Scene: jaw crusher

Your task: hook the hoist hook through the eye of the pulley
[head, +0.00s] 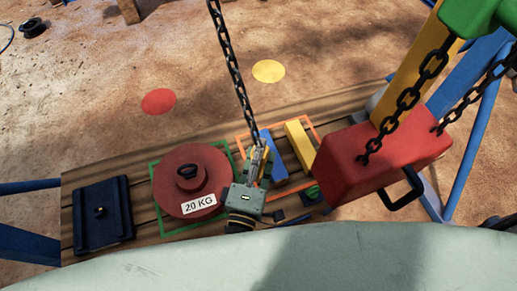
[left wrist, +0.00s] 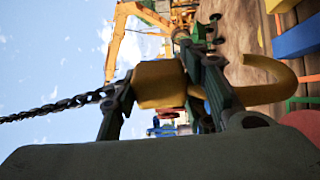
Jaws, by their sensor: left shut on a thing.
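The yellow hoist hook (left wrist: 160,84) hangs on a dark chain (head: 232,75). My left gripper (head: 259,162) is shut on the hook's thick upper body. In the left wrist view the left gripper (left wrist: 158,75) has one finger on each side of it, and the curved hook end sticks out to the right, free. A round red weight marked 20 KG (head: 170,187) lies left of the gripper, with a dark eye-like piece (head: 188,171) on top. I cannot make out a pulley for certain. The hook touches no eye that I can see. My right gripper is not in view.
The wooden bench (head: 75,245) also carries a dark blue plate (head: 100,212), a blue block (head: 276,171) and a yellow block (head: 299,146). A red block with chains (head: 380,160) hangs at the right. Red and yellow discs lie on the sandy ground.

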